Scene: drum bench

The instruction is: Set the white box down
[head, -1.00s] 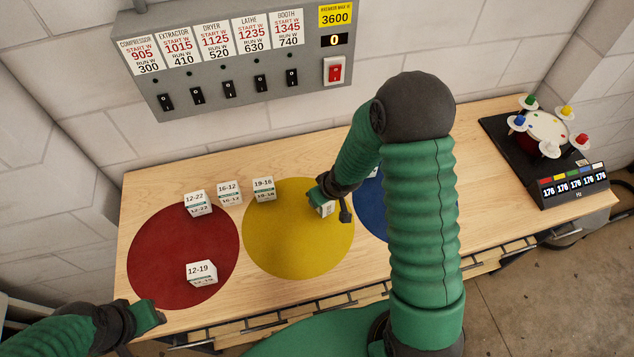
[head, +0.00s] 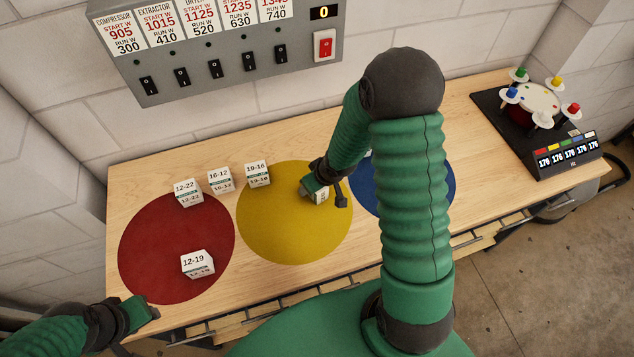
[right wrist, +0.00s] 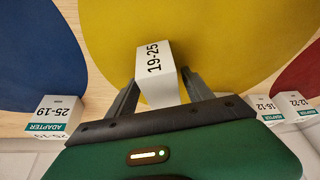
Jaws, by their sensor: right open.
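The white box marked 19-25 (right wrist: 155,62) stands on the yellow disc (right wrist: 215,25), between the two fingers of my right gripper (right wrist: 160,88). The fingers are apart, one on each side of the box. In the head view, my right gripper (head: 325,192) is over the right part of the yellow disc (head: 270,225), and the box (head: 321,198) is mostly hidden by it. My left gripper (head: 150,308) is at the bench's front left edge, by the red disc (head: 150,235), with no box at it; its jaws are not clear.
Boxes 12-22 (head: 187,192), 16-12 (head: 220,180) and 19-16 (head: 258,173) stand along the back. Box 12-19 (head: 197,264) is on the red disc. Box 25-19 (right wrist: 57,117) stands near the blue disc (right wrist: 35,60). A black-based device (head: 540,120) is at the right end.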

